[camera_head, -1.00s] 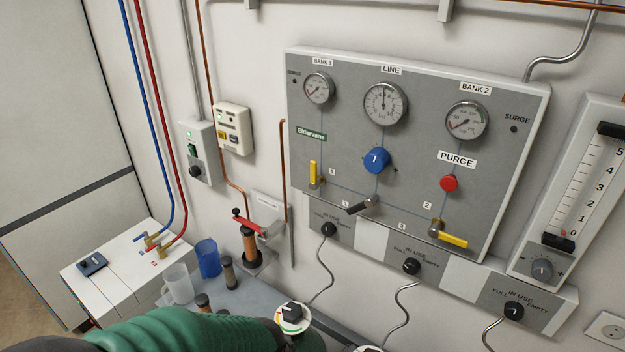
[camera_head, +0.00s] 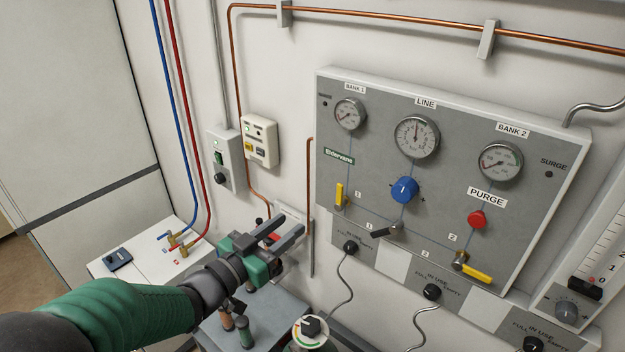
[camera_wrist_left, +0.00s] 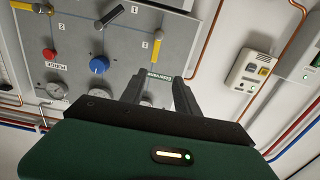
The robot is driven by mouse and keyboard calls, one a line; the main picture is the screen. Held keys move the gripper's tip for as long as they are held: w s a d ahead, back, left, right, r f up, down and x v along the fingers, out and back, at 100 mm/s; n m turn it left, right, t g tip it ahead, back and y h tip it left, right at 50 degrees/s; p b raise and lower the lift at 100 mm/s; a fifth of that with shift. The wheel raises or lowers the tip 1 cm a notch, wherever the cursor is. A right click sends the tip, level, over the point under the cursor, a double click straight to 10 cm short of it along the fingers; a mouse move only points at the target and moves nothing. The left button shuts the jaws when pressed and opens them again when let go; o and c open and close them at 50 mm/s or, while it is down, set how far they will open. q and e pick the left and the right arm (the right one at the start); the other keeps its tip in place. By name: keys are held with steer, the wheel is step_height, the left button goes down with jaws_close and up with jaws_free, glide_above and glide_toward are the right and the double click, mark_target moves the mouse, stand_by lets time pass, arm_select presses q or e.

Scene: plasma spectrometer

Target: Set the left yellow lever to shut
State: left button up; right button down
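The left yellow lever (camera_head: 340,194) stands upright at the lower left of the grey gauge panel (camera_head: 440,165), under the BANK 1 gauge. It also shows in the left wrist view (camera_wrist_left: 158,44), where the panel appears upside down. My left gripper (camera_head: 292,225) is open and empty, to the left of the lever and lower in the head view, apart from it. In the wrist view its two dark fingers (camera_wrist_left: 157,84) are spread, pointing toward the panel. My right gripper is not in view.
A second yellow lever (camera_head: 474,272) at the lower right lies nearly sideways. A black-handled lever (camera_head: 385,230), a blue knob (camera_head: 404,190) and a red button (camera_head: 476,219) sit between them. A copper pipe (camera_head: 310,180) runs left of the panel.

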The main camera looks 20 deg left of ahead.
arm_select(q)
steer(key=p, duration=0.2)
glide_toward(339, 189)
steer(key=p+x, duration=0.3)
steer(key=x, duration=0.4)
steer(key=shift+w+r, duration=0.1)
steer(key=shift+w, duration=0.8)
steer(key=shift+d, duration=0.2)
steer(key=shift+d, duration=0.1)
steer(key=shift+w+d, duration=0.1)
steer(key=shift+d, duration=0.05)
steer(key=c, duration=0.5)
steer(key=shift+a, duration=0.2)
jaws_close()
